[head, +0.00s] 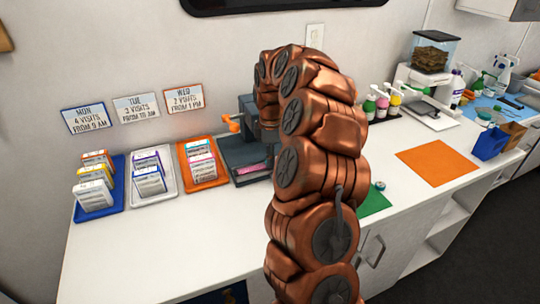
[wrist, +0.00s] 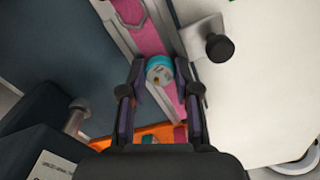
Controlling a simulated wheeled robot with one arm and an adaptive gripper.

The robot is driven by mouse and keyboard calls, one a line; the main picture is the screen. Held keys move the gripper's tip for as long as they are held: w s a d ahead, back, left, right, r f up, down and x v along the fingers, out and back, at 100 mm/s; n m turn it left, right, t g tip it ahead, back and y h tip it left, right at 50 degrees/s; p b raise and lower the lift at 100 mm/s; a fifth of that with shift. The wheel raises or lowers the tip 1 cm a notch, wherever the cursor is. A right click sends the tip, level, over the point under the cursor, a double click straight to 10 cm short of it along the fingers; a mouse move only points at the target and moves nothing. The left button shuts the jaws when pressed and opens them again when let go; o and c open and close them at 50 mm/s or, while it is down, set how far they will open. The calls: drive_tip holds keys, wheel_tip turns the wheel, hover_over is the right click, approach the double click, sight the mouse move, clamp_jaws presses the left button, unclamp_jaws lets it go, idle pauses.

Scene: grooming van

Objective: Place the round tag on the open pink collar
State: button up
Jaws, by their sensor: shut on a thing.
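In the wrist view my gripper (wrist: 160,72) is shut on the round tag (wrist: 159,71), a small disc with a teal rim and a pale printed face. Below it the pink collar (wrist: 150,38) runs as a strip along a pale metal channel, with an outlined shape near its upper end. The tag overlaps the strip in this view; I cannot tell whether they touch. In the head view a bit of the pink collar (head: 256,168) shows at the base of a dark bench press (head: 243,150). My arm hides the gripper and tag there.
Blue (head: 117,205), white (head: 140,198) and orange (head: 190,180) trays with boxes stand left of the press. A green mat (head: 375,202) with a small round item (head: 380,186) lies right of my arm, then a bare orange mat (head: 438,163). The front left counter is clear.

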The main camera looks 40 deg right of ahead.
drive_tip(key=shift+f, duration=0.1)
drive_tip(key=o, duration=0.8)
drive_tip(key=shift+r+b, duration=1.25)
drive_tip(key=shift+r, duration=4.85)
drive_tip(key=shift+a, duration=0.1)
